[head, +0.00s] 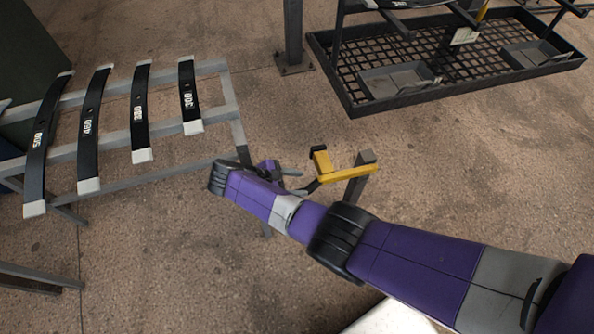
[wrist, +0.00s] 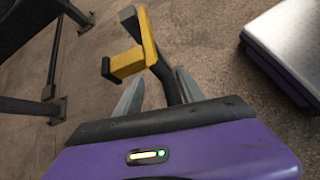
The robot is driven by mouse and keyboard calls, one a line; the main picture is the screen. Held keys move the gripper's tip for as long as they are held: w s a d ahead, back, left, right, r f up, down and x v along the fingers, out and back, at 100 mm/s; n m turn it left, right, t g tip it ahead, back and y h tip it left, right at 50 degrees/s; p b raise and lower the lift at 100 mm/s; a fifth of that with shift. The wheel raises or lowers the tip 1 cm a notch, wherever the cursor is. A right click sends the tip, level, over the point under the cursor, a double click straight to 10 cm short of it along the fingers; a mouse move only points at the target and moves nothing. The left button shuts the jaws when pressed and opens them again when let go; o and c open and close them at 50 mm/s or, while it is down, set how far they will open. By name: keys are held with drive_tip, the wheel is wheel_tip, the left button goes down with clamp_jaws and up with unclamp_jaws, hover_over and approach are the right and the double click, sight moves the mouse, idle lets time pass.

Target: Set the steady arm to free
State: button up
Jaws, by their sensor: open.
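The steady arm (head: 348,175) is a yellow bar on a short grey post (head: 359,184), with a raised yellow block and a black tip at its left end. It also shows in the wrist view (wrist: 150,38). A dark handle (wrist: 166,82) runs from the yellow bar back between my fingers. My gripper (head: 296,181) is left of the steady arm in the head view, its fingers pointing toward it. In the wrist view my gripper (wrist: 158,88) is open, with the handle between its fingers; I cannot tell whether they touch it. My wrist partly hides the gripper in the head view.
A grey rack (head: 233,105) with several black numbered leaf springs (head: 138,115) stands at the left. A black mesh-floored frame (head: 440,92) with grey trays is at the upper right. A grey post (head: 293,35) stands at the back. Bare floor lies between them.

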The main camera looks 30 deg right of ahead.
wheel_tip(320, 180, up, 20)
drive_tip(key=p, duration=0.8)
drive_tip(key=shift+p, duration=0.35)
drive_tip(key=shift+f, duration=0.15)
drive_tip(key=s+a+f+t+y, duration=0.2)
drive_tip(key=s+f, duration=0.2)
drive_tip(key=f, duration=0.3)
drive_tip(key=s+a+f+t+y, duration=0.2)
drive_tip(key=s+f, duration=0.2)
drive_tip(key=f, duration=0.3)
drive_tip(key=s+a+f+m+t+y, duration=0.2)
drive_tip(key=s+a+m+t+y, duration=0.15)
drive_tip(key=s, duration=0.75)
drive_tip(key=s+d+r+m+t, duration=0.1)
drive_tip(key=s+r+m+t, duration=0.2)
drive_tip(key=r, duration=0.7)
drive_tip(key=s+d+r+m+t+y, duration=0.1)
drive_tip(key=s+r+m+t, duration=0.2)
drive_tip(key=s+r, duration=0.3)
drive_tip(key=s+d+r+m+t+y, duration=0.1)
drive_tip(key=s+d+r+m+t, duration=0.1)
drive_tip(key=r, duration=1.4)
drive_tip(key=s+m+t, duration=0.1)
drive_tip(key=s+m, duration=0.1)
drive_tip(key=s, duration=0.1)
drive_tip(key=shift+s, duration=0.15)
drive_tip(key=shift+c, duration=0.2)
